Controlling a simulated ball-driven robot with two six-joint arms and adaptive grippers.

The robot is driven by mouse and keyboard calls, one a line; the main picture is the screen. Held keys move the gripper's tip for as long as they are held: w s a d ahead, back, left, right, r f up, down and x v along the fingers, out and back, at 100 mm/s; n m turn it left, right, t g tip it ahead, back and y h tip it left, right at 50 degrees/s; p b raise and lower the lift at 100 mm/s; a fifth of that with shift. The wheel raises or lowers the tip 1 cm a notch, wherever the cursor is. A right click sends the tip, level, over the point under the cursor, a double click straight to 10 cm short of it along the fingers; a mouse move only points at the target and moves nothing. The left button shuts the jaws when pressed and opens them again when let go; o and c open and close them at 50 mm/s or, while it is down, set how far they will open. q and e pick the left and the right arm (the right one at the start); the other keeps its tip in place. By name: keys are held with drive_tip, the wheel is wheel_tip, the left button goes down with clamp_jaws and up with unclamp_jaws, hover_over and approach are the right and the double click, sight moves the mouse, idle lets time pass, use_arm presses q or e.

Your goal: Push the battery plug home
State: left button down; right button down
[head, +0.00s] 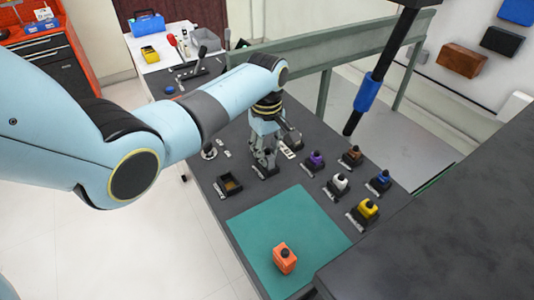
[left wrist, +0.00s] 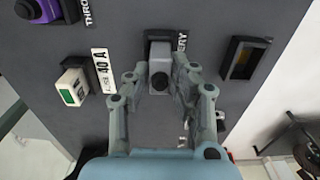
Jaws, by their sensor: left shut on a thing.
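My left gripper (head: 264,160) reaches down over the dark panel, at the station labelled BATTERY. In the left wrist view its two fingers (left wrist: 160,88) are shut on the battery plug (left wrist: 160,54), a grey-white block with a dark round knob toward the camera. The plug is upright at its dark socket, between the fingers. The fingers hide much of it in the head view, and I cannot tell how deep it sits. My right gripper is not in view.
An empty dark socket (head: 229,185) also shows in the left wrist view (left wrist: 242,60). A fuse (left wrist: 72,88) stands by its 40 A label. Purple (head: 315,160), white (head: 340,183) and yellow (head: 367,209) plugs stand right. An orange block (head: 285,259) lies on the green mat (head: 300,222).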

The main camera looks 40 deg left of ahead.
sight(267, 149)
use_arm(q)
drive_tip(key=shift+f, duration=0.55)
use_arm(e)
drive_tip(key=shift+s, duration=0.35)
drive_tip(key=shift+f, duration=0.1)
use_arm(q)
drive_tip(key=c, duration=1.5)
unclamp_jaws()
drive_tip(key=shift+f, duration=0.1)
drive_tip(key=o, duration=0.4)
drive_tip(key=shift+c, duration=0.2)
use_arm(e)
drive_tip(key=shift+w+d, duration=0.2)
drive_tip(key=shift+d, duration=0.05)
use_arm(q)
wheel_tip(267, 149, up, 12)
drive_tip(key=shift+w+f+p, duration=0.1)
drive_tip(key=shift+f+p, duration=0.15)
drive_tip(key=shift+p, duration=0.25)
drive_tip(key=shift+r, duration=0.4)
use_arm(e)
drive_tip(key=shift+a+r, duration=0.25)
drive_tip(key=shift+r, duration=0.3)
